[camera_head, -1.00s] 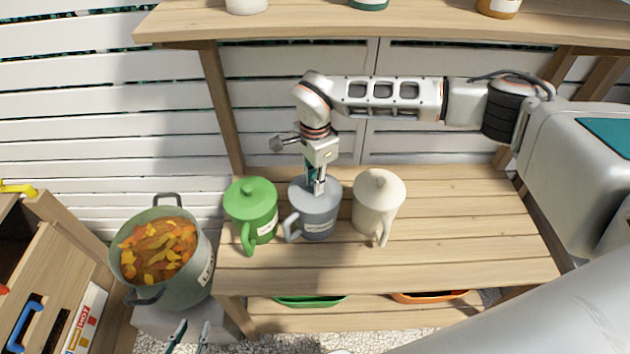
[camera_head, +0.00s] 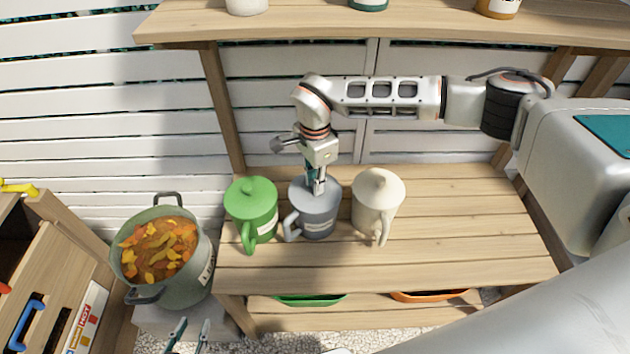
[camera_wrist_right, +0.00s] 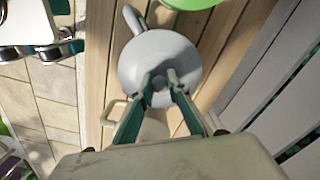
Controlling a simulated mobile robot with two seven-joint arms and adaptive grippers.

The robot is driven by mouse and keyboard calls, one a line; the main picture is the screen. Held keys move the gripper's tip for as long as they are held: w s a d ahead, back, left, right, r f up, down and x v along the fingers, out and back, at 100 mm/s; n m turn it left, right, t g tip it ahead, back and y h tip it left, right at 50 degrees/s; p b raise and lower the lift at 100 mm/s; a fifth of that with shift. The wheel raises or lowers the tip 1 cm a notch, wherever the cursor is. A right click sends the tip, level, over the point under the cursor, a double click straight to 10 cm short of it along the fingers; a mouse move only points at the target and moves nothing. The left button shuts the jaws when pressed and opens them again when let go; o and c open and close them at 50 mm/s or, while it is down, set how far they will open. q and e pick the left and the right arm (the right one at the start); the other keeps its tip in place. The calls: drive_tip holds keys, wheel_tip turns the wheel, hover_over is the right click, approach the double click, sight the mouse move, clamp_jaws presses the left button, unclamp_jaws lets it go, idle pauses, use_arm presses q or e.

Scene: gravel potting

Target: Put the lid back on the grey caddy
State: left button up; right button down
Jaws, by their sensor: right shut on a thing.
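The grey caddy (camera_head: 317,222) stands on the wooden bench between a green and a cream caddy, its handle toward the left front. Its grey lid (camera_wrist_right: 150,62) is a round disc that lies over the caddy's mouth in the right wrist view. My right gripper (camera_head: 316,188) points down above the caddy. Its fingertips (camera_wrist_right: 162,82) are shut on the lid's knob, which they mostly hide. I cannot tell whether the lid rests fully on the rim. My left gripper (camera_head: 192,325) shows at the bottom edge of the head view, fingers apart and empty.
The green caddy (camera_head: 252,205) is close on the left, the cream caddy (camera_head: 372,208) close on the right, both lidded. A green pot (camera_head: 195,278) of orange leaves stands left of the bench. The bench's right part (camera_head: 470,240) is clear. A shelf (camera_head: 400,28) runs above.

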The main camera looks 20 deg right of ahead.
idle(0.3)
drive_tip(key=c, duration=1.9)
unclamp_jaws()
drive_tip(key=o, duration=0.5)
drive_tip(key=shift+r, duration=0.1)
